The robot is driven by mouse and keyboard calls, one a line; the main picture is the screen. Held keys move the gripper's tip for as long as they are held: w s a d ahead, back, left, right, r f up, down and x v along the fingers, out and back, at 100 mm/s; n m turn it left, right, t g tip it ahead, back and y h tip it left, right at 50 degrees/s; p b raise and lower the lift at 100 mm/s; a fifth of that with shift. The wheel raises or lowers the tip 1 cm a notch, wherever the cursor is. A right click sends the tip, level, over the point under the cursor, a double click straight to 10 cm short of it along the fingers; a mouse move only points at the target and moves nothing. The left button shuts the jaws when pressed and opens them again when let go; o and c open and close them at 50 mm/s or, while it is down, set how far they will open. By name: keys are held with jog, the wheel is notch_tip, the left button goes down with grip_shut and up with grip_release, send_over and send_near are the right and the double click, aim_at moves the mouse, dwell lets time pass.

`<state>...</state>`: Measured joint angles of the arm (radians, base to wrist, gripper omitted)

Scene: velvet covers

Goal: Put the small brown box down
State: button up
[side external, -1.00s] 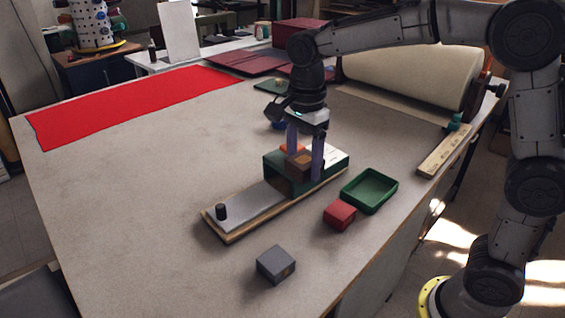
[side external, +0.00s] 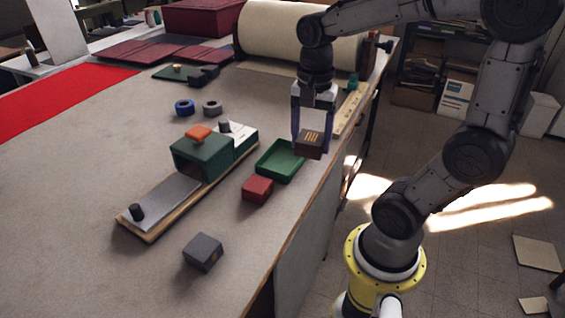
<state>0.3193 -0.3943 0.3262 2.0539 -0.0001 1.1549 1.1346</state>
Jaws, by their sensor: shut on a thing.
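The small brown box (side external: 309,146), with pale stripes on one face, is between the fingers of my gripper (side external: 312,138). My gripper points down and is shut on it. The box appears held up, just right of the shallow green tray (side external: 278,162) and close to the table's right edge. Its exact height and what lies directly under it cannot be told. The inside of the tray that shows is empty.
A red box (side external: 257,190) stands in front of the tray, and a grey box (side external: 203,252) nearer the camera. A green housing (side external: 202,158) with an orange top piece (side external: 199,132) sits on a wooden-based slide (side external: 155,222). A wooden ruler (side external: 351,112) lies behind my gripper.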

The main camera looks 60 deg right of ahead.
jog(key=shift+s+d+r+m, duration=0.15)
jog(key=shift+s+d+m, duration=0.45)
jog(key=shift+s+d, duration=0.4)
jog(key=shift+w+d, duration=0.25)
jog(key=w+d+f, duration=0.4)
jog(key=w, duration=0.4)
send_over(283, 162)
jog(key=f, duration=0.5)
jog(key=shift+s+a, duration=0.2)
jog(key=shift+s, duration=0.15)
jog(key=shift+w+d+f, duration=0.1)
jog(key=shift+w+f, duration=0.05)
jog(key=shift+f, duration=0.8)
jog(key=shift+w+d+f, duration=0.1)
jog(key=shift+w+f, duration=0.05)
jog(key=shift+f, duration=0.8)
jog(key=shift+f, duration=0.15)
jog(key=o, duration=1.2)
